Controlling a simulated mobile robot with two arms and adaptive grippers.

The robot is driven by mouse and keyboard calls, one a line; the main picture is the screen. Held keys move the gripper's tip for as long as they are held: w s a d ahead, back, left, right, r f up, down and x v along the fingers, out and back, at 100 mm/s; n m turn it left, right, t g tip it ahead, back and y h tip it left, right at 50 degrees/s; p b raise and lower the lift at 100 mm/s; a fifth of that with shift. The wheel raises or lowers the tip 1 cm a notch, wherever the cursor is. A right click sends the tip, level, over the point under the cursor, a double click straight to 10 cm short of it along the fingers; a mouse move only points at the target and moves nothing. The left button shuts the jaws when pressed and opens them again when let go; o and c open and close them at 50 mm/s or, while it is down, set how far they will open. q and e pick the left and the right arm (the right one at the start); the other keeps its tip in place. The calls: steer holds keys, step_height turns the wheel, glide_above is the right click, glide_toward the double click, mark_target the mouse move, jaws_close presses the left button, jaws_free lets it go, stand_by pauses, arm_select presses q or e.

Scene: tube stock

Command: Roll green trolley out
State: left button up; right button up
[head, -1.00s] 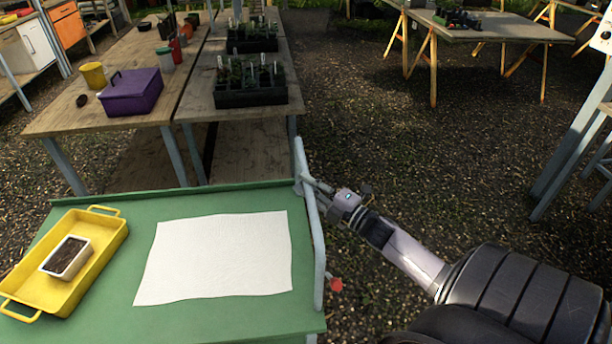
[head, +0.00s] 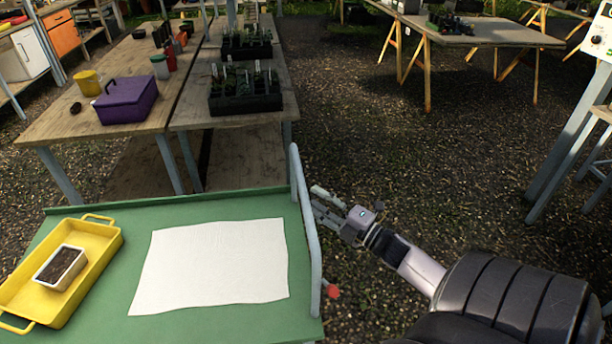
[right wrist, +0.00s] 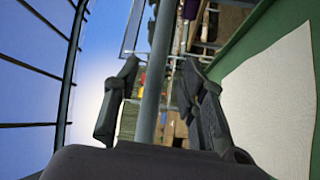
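The green trolley (head: 95,215) stands in the near left of the head view. Its upright grey handle bar (head: 306,215) runs along the right edge of its top. My right gripper (head: 316,203) is at this bar, on its right side, with the fingers spread. In the right wrist view the bar (right wrist: 160,70) shows between the two open fingers (right wrist: 155,105), with gaps on both sides. I cannot tell whether either finger touches it. A white sheet (head: 212,262) and a yellow tray (head: 95,255) holding a small white soil-filled pot (head: 61,267) lie on the trolley. My left gripper is out of view.
Wooden tables (head: 90,125) stand just beyond the trolley, with a purple box (head: 126,101) and black seedling trays (head: 245,98). A red knob (head: 333,292) sits beside the bar's lower end. Gravel floor (head: 430,165) is open to the right, up to a blue-grey stand (head: 562,150).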

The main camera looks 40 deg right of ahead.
steer(key=r+v, duration=0.1)
steer(key=v, duration=0.6)
steer(key=shift+f, duration=0.45)
steer(key=shift+f, duration=0.1)
